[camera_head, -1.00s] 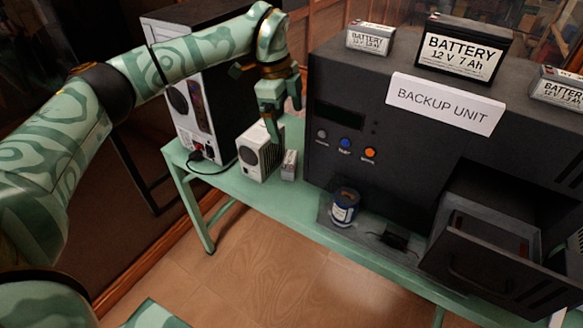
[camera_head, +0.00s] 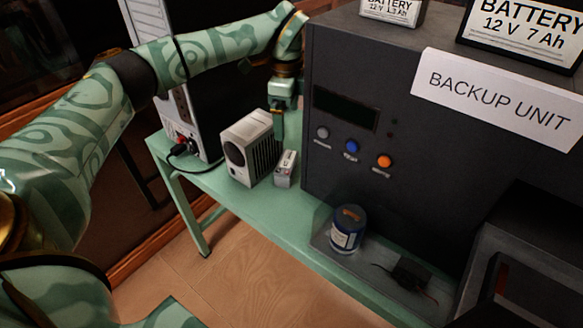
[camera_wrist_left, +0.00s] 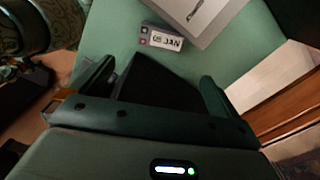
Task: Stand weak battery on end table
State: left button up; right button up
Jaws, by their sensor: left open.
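A small grey-white battery (camera_head: 285,168) stands on the green table (camera_head: 225,187) between a white vented box and the black backup unit. In the left wrist view a small labelled block (camera_wrist_left: 161,38), apparently this battery, lies beyond the fingers. My left gripper (camera_head: 279,128) is open, pointing down just above and behind the battery, apart from it. Its fingers also show in the left wrist view (camera_wrist_left: 155,78). Which battery is weak I cannot tell; others (camera_head: 393,9) (camera_head: 525,30) stand on the unit. My right gripper is not in view.
The white vented box (camera_head: 248,150) stands close left of the battery. The backup unit (camera_head: 400,165) rises close on the right. A blue can (camera_head: 347,229) and a small black part (camera_head: 411,273) sit at the unit's front. The table's front left is clear.

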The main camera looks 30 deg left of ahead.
pick_arm(q)
jog(key=b, duration=0.3)
send_over(289, 162)
notch_tip(289, 162, down, 10)
jog(key=shift+s+a+r, duration=0.1)
jog(key=shift+s, duration=0.05)
jog(key=f+b, duration=0.2)
jog(key=f, duration=0.3)
jog(key=shift+w+f, duration=0.2)
jog(key=shift+r, duration=0.1)
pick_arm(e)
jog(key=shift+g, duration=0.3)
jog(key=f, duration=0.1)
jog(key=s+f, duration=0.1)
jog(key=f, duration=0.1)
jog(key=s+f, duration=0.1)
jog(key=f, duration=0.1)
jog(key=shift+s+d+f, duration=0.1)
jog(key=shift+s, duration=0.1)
